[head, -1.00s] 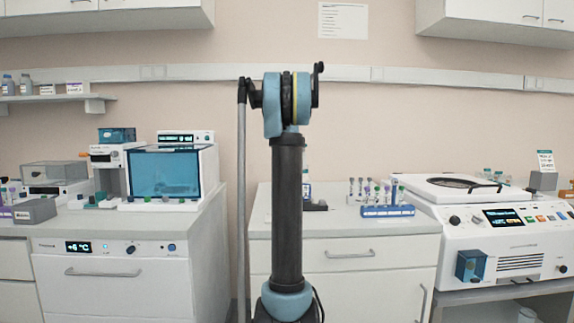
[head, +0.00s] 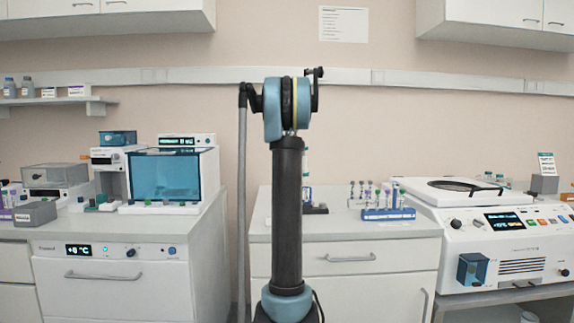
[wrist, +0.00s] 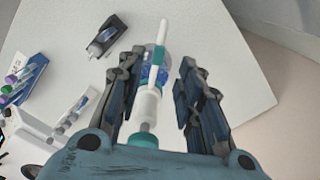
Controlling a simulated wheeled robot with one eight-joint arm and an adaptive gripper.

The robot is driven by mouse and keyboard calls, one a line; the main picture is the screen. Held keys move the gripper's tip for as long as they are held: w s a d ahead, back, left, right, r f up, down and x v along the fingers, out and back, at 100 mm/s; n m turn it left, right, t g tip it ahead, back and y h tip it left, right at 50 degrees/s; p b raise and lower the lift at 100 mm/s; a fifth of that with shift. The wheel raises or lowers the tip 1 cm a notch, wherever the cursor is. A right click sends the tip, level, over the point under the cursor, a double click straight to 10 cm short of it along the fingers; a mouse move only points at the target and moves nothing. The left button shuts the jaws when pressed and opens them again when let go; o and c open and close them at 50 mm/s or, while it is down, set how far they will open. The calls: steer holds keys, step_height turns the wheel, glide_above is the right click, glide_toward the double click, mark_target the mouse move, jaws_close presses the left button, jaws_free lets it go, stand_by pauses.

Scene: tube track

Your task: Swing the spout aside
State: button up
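A bottle-top dispenser shows in the wrist view, with a white and teal upright body (wrist: 149,103) over a blue bottle (wrist: 157,75). In the head view my arm hides most of the dispenser (head: 306,163); only a narrow strip shows at the arm's right. My gripper's fingers are hidden there.
A blue tube rack (head: 388,214) stands right of my arm, and a white centrifuge (head: 500,222) is farther right. A small dark holder (wrist: 110,38) lies on the bench near the dispenser. The bench (wrist: 225,55) right of the dispenser is clear, up to its edge.

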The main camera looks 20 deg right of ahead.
step_height(320, 180, up, 7)
steer(key=shift+f, duration=0.15)
steer(key=shift+a, duration=0.1)
stand_by(0.5)
steer(key=s+a+f+n+t, duration=0.1)
steer(key=s+a+f+n, duration=0.3)
steer(key=s+a+f, duration=0.5)
steer(key=s+a+f+n, duration=0.3)
steer(key=s+a+f, duration=0.3)
steer(key=s, duration=0.5)
steer(key=s+a+f+n, duration=0.2)
steer(key=s+f, duration=0.5)
steer(key=f, duration=0.3)
steer(key=s+a+f+n, duration=0.1)
steer(key=s+f+n, duration=0.2)
steer(key=s+f, duration=0.4)
steer(key=s+a+f+n+t, duration=0.1)
steer(key=s+a+f+n, duration=0.1)
steer(key=s+f, duration=0.5)
step_height(320, 180, down, 6)
steer(key=shift+s+a+f+n, duration=0.1)
steer(key=shift+s+a+n, duration=0.2)
steer(key=shift+s+a, duration=0.1)
